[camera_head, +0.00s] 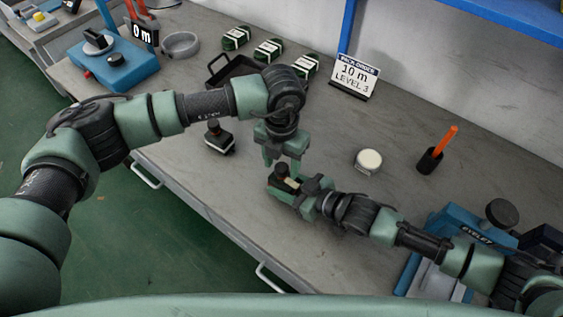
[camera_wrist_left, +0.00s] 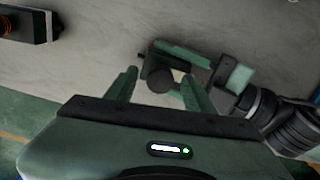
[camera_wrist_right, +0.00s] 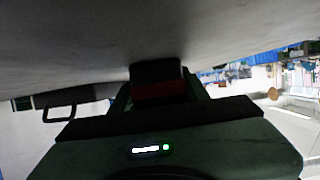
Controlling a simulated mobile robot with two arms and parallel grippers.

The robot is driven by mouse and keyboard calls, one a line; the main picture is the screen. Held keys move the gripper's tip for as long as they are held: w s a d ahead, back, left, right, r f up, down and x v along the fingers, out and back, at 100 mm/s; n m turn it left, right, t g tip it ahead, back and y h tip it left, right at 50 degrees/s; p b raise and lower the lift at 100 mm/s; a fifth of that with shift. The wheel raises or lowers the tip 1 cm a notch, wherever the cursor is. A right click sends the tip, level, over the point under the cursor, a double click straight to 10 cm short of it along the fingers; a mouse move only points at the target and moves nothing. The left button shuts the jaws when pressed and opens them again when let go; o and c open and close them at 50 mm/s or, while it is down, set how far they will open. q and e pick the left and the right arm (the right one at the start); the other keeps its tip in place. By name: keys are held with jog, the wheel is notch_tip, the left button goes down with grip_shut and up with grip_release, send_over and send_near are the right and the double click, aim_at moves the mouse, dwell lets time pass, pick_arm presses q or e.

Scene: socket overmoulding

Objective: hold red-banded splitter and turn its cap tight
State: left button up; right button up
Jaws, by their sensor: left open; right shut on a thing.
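The red-banded splitter (camera_wrist_right: 160,88) is a dark block with a dull red band, held between the jaws of my right gripper (camera_head: 292,188). Its round dark cap (camera_wrist_left: 160,80) faces up in the left wrist view. My left gripper (camera_head: 281,160) points down just above the splitter and is open. In the left wrist view its two fingers stand on either side of the cap; I cannot tell whether they touch it. My right gripper comes in from the right, low over the bench, shut on the splitter body.
Another dark unit (camera_head: 219,140) with a cap stands on the bench to the left. A black tray (camera_head: 228,75), green packs (camera_head: 268,50), a sign (camera_head: 355,77), a white round tin (camera_head: 368,160) and an orange-handled tool in a black cup (camera_head: 430,160) stand around. Bare bench lies between.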

pick_arm(q)
grip_shut()
